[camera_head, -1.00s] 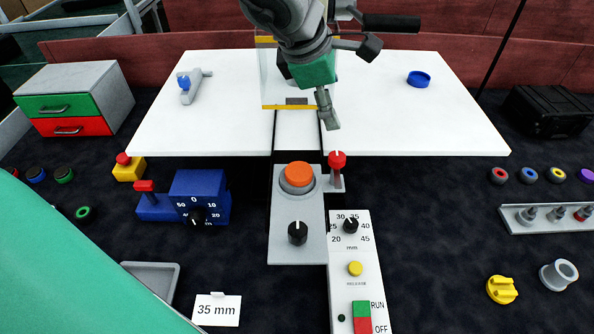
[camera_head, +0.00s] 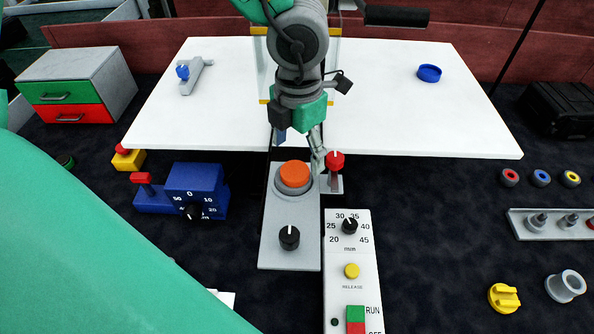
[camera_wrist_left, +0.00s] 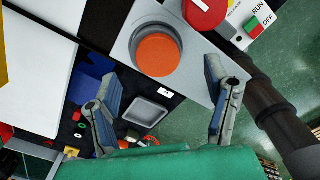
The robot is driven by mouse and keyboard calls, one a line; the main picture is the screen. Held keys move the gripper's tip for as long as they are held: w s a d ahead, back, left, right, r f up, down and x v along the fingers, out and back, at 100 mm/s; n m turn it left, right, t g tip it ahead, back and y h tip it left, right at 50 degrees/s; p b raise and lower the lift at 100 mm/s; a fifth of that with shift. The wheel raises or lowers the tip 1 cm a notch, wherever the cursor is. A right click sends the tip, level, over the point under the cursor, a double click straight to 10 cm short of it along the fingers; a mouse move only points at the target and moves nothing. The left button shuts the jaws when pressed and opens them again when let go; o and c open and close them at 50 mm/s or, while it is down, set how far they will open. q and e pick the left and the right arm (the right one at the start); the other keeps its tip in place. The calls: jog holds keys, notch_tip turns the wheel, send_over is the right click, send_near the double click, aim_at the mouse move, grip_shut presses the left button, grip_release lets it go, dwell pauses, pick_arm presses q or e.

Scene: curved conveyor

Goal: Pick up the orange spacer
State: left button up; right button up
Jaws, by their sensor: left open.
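The orange spacer (camera_head: 294,175) is a round disc seated in a grey ring at the far end of a grey panel (camera_head: 275,225). In the left wrist view the orange spacer (camera_wrist_left: 158,55) shows between and beyond the finger ends. My left gripper (camera_head: 299,142) is open and empty, just beyond and above the spacer, fingers pointing down. Its fingers stand wide apart in the wrist view and appear clear of the spacer. My right gripper is not in view.
A red-topped knob (camera_head: 335,161) stands close beside the right finger. A black dial (camera_head: 289,238) is on the near part of the panel. A blue dial box (camera_head: 196,190) is to the left, a white control panel (camera_head: 350,285) to the right. The white table (camera_head: 420,120) lies behind.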

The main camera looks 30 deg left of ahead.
aim_at(297, 168)
pick_arm(q)
notch_tip(297, 168, down, 4)
jog(key=shift+a+f, duration=0.15)
jog(key=shift+w+f, duration=0.2)
jog(key=shift+f, duration=0.3)
jog(key=shift+r, duration=0.1)
jog(key=c, duration=1.2)
jog(key=shift+c, duration=0.2)
